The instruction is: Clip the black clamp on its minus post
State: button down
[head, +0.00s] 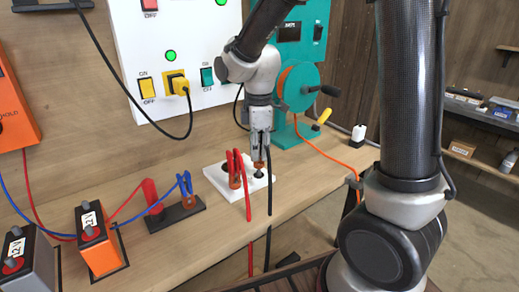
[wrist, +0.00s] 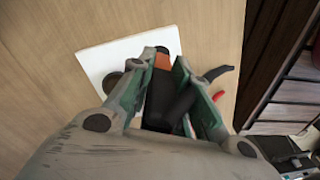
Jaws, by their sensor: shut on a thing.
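My gripper (head: 260,148) points down over the white block (head: 212,172) on the bench. It is shut on the black clamp (head: 269,163), whose copper jaws (head: 258,166) point down near a dark post (head: 259,175) on the block. In the wrist view the black clamp (wrist: 170,105) lies between the fingers, copper tip over the white block (wrist: 95,62). I cannot tell whether the jaws touch or grip the post. The red clamp (head: 240,163) stands on the block just left of my gripper.
A teal reel (head: 299,88) stands behind my gripper. A switch panel (head: 170,50) is on the wall. Cables hang over the bench's front edge.

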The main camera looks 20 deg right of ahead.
jog(key=shift+f, duration=1.45)
jog(key=c, duration=1.3)
grip_release()
jog(key=shift+o, duration=0.2)
notch_tip(320, 180, up, 12)
